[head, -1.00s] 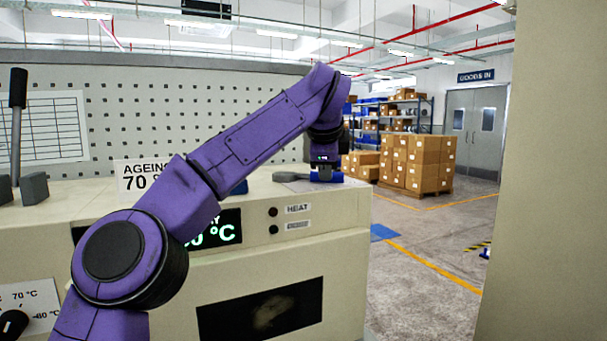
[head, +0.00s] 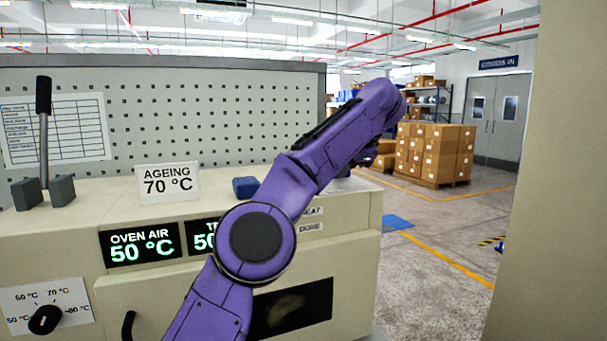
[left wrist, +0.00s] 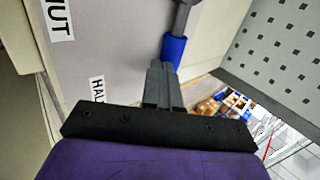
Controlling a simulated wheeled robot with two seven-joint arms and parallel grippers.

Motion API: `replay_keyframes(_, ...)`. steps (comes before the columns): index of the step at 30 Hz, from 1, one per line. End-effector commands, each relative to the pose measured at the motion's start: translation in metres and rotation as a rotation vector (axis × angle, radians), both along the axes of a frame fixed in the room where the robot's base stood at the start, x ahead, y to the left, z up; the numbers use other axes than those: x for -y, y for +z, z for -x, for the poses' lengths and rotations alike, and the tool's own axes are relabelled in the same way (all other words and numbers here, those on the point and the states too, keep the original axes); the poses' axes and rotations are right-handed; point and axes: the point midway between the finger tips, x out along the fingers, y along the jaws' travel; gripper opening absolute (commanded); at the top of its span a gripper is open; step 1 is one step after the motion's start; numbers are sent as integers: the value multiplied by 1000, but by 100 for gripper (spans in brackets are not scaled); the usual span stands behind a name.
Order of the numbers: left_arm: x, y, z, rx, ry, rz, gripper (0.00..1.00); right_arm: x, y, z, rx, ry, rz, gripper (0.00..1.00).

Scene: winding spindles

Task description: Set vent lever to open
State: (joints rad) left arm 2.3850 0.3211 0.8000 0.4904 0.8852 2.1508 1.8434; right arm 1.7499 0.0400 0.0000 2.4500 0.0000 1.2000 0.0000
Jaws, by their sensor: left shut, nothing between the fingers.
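The vent lever shows in the left wrist view as a grey rod with a blue grip (left wrist: 174,48), lying along a pale surface. A label ending in "UT" (left wrist: 60,18) and a partly covered label starting "HAL" (left wrist: 97,90) are on that surface. My left gripper (left wrist: 163,68) is shut and empty, its fingertips close to the end of the blue grip; I cannot tell whether they touch. In the head view my left arm reaches over the oven's right end and hides the lever and the fingertips. My right gripper is not in view.
The cream oven (head: 150,200) carries an "AGEING 70 °C" sign (head: 167,184), a small blue block (head: 245,187) and a black-handled upright lever (head: 43,130) between grey blocks. A perforated panel (head: 220,110) stands behind.

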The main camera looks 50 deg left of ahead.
Motion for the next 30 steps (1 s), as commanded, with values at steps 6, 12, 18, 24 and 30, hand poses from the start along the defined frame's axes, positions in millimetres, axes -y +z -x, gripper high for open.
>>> replay_keyframes(6,-1,0,0,0,8,0,0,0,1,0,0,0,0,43)
replay_keyframes(12,-1,0,0,0,6,0,0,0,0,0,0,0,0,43)
replay_keyframes(18,13,1,4,2,4,-2,0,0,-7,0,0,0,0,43)
replay_keyframes(24,55,34,16,5,5,-3,0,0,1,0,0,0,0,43)
replay_keyframes(30,81,71,31,2,9,-3,0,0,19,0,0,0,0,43)
